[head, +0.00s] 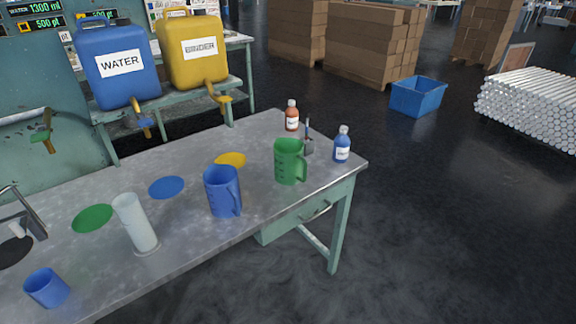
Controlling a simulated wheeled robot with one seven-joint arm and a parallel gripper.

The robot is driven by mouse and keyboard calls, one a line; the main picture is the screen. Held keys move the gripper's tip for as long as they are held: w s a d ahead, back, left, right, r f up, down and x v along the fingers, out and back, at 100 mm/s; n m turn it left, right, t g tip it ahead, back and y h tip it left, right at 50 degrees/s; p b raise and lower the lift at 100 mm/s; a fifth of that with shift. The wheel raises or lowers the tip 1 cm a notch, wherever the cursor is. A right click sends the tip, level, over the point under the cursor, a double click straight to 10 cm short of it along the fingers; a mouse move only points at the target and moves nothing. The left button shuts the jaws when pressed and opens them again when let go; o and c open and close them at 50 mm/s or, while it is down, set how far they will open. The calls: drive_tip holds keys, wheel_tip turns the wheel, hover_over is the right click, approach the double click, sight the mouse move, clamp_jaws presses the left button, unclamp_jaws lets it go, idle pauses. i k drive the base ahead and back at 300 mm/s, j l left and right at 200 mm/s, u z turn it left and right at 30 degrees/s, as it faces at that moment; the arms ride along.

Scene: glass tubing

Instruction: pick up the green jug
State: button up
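The green jug (289,163) stands upright on the grey metal table, near its right end. Its handle is on its right side. Behind its right edge is a small dark container (309,147) with thin items standing in it. A blue jug (221,192) stands to the left of the green jug and nearer to me, with a gap between them. My gripper is not in view.
A blue bottle (342,145) and a brown bottle (292,116) stand near the table's right end. A clear cylinder (137,224) and blue cup (47,288) stand at left.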

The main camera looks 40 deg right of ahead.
sight(289, 160)
drive_tip(key=i+l, duration=0.1)
drive_tip(key=l, duration=0.25)
drive_tip(key=i+l, duration=0.15)
drive_tip(key=l, duration=0.25)
drive_tip(key=i+l, duration=0.1)
drive_tip(key=l, duration=0.25)
drive_tip(key=i+l, duration=0.15)
drive_tip(key=l, duration=0.25)
